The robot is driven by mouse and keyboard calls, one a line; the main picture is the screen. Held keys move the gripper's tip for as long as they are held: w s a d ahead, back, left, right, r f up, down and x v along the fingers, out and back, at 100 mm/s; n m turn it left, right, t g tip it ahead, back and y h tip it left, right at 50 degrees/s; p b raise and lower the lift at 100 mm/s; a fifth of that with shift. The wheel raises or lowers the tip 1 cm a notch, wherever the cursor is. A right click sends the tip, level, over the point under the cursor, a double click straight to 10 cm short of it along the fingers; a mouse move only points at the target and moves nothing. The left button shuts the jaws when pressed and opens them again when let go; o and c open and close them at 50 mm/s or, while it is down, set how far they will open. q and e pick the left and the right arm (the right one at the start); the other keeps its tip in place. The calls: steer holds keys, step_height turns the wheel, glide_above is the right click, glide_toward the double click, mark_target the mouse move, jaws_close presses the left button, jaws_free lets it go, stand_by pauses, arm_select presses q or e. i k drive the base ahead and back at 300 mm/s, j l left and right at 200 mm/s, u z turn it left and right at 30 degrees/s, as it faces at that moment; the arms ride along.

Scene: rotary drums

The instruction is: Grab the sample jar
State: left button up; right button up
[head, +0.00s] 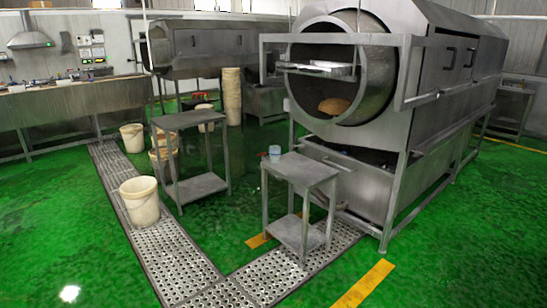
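A small light-blue jar (275,152), which looks like the sample jar, stands near the back left corner of a small metal table (312,170). The table is in front of the open end of a large rotary drum. The jar is small in view and I cannot make out its lid or label. Neither of my grippers shows in the head view.
The large drum machine (433,120) stands right behind the jar's table. A second metal table (188,119) is to the left. White buckets (140,200) stand on the floor by the perforated drain (160,245). The green floor in front is clear.

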mark_target(275, 152)
steer(key=i+z, duration=0.1)
steer(key=i, duration=0.75)
